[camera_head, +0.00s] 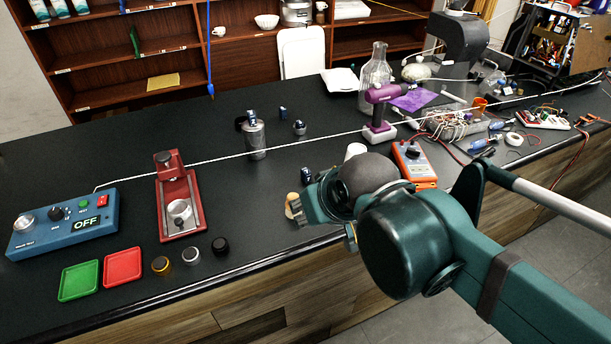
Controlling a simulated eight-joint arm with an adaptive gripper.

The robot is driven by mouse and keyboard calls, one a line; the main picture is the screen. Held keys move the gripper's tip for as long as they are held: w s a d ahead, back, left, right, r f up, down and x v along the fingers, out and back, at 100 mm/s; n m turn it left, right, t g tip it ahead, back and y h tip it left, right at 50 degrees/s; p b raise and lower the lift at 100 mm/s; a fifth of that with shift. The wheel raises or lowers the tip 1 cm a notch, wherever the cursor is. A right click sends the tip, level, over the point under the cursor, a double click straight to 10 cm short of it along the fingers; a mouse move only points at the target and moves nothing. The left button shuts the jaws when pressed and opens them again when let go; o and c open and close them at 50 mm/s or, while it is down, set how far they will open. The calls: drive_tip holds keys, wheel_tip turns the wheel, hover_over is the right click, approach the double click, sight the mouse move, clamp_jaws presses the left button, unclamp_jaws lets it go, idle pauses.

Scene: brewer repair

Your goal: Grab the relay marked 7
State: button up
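Several small dark blue and silver parts that may be relays stand on the black bench. One (283,113) is at the back, another (300,128) is just in front of it, and another (307,175) is close to my gripper. A further one seems to be at the metal canister's top. No number is readable, so I cannot tell which is marked 7. My gripper (318,215) is over the bench's front part, just in front of the nearest part. My wrist hides much of it, and its opening is not clear. A tan object or pad (293,205) shows at its left side.
A metal canister (256,138), red press stand (180,205) and blue box reading OFF (65,224) stand left. Green (79,281) and red (123,267) trays and several knobs lie along the front edge. An orange multimeter (413,164) and purple tool (380,95) stand right.

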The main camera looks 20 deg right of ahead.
drive_tip(key=shift+r, duration=0.1)
idle(0.5)
drive_tip(key=w+r+m+p, duration=0.1)
drive_tip(key=p, duration=0.1)
wheel_tip(320, 180, up, 3)
drive_tip(key=m+g+p, duration=0.7)
drive_tip(key=m+p, duration=0.9)
drive_tip(key=p, duration=0.6)
hover_over(305, 170)
drive_tip(key=shift+f, duration=0.2)
drive_tip(key=shift+f, duration=0.15)
drive_tip(key=shift+f, duration=1.2)
